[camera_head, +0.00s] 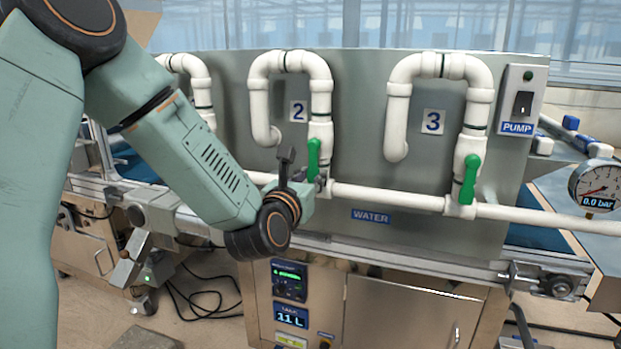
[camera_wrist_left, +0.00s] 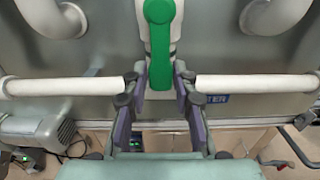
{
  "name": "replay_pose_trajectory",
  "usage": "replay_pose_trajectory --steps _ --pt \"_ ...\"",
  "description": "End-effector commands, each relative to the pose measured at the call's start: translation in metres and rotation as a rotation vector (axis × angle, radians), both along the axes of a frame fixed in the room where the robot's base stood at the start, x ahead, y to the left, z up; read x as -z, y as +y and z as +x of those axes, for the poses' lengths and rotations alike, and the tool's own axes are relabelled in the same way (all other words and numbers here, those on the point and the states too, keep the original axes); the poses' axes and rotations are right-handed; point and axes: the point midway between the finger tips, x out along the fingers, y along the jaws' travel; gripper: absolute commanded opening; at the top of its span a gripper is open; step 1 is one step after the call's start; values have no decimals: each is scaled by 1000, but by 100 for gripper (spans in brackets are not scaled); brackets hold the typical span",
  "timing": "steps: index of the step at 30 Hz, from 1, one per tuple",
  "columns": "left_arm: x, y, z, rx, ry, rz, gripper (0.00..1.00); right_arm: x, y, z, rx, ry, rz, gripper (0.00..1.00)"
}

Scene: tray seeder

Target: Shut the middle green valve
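The middle green valve (camera_head: 313,159) is on the white pipe below the number 2 sign (camera_head: 298,111). Its handle stands upright, in line with the pipe. My left gripper (camera_head: 303,170) is at the lower part of this handle, coming from the front left. In the left wrist view the green handle (camera_wrist_left: 160,45) runs down the middle, its lower end between the two fingers of my left gripper (camera_wrist_left: 160,80). The fingers are open, with a gap on each side; contact is not clear. My right gripper is not in view.
Another green valve (camera_head: 470,179) stands upright below the number 3 sign (camera_head: 433,122). A white horizontal pipe (camera_head: 390,195) crosses the grey panel behind the gripper. A pump switch (camera_head: 522,103) and a gauge reading 0.0 bar (camera_head: 595,187) are at the right.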

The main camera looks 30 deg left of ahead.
Motion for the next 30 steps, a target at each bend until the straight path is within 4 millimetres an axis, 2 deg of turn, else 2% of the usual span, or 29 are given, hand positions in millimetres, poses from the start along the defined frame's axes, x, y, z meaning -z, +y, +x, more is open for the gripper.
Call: replay_pose_trajectory --steps 1,9,23,30 --pt "0 0 0 0 0 0 20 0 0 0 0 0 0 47" --pt "0 0 0 0 -1 0 0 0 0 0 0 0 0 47" --pt "-1 0 0 0 -1 1 0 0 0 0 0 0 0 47" --pt "-1 7 -1 -2 5 26 0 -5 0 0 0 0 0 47"
